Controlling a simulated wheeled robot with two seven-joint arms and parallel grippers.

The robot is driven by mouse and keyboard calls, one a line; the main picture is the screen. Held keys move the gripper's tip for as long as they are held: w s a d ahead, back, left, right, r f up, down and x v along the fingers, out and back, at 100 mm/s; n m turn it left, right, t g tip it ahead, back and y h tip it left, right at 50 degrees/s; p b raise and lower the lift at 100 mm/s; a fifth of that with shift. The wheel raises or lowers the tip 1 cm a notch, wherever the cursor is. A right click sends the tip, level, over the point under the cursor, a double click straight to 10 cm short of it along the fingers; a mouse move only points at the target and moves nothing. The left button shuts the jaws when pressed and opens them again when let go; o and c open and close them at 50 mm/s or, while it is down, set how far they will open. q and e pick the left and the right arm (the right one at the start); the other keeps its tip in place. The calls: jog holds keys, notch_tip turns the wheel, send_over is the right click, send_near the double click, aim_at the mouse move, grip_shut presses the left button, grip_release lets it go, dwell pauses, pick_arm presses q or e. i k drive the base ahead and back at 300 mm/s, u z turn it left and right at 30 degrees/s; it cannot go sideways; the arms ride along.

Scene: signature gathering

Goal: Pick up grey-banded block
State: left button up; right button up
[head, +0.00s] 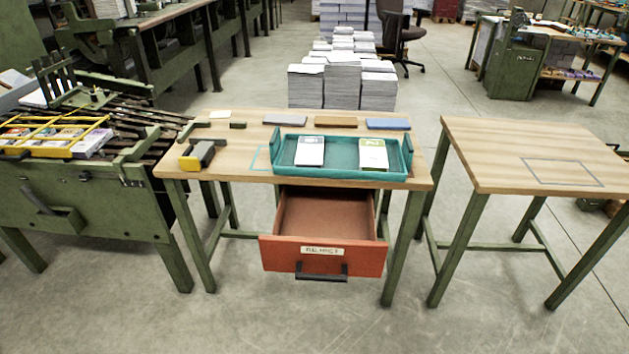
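Two white blocks lie in the teal tray (344,175) on the wooden table. The left block (310,151) has a grey-purple band across its far end, and the right block (373,154) has a green one. A flat grey slab (285,120) lies behind the tray, beside a brown slab (336,122) and a blue slab (388,124). I cannot tell for certain which piece is the grey-banded block. Neither of my grippers is in view.
An open, empty red drawer (322,254) juts out below the table's front. A yellow and grey tool (197,156) lies at the table's left. A green machine (85,200) stands left. The right table (530,150) is bare except for a marked rectangle.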

aim_at(309, 155)
jog(key=u, duration=0.5)
jog(key=k, duration=1.25)
jog(key=u, duration=1.1)
jog(key=i, duration=1.55)
jog(key=z, duration=0.3)
jog(key=i, duration=1.25)
jog(key=z, duration=1.6)
jog(key=i, duration=0.55)
jog(key=z, duration=0.5)
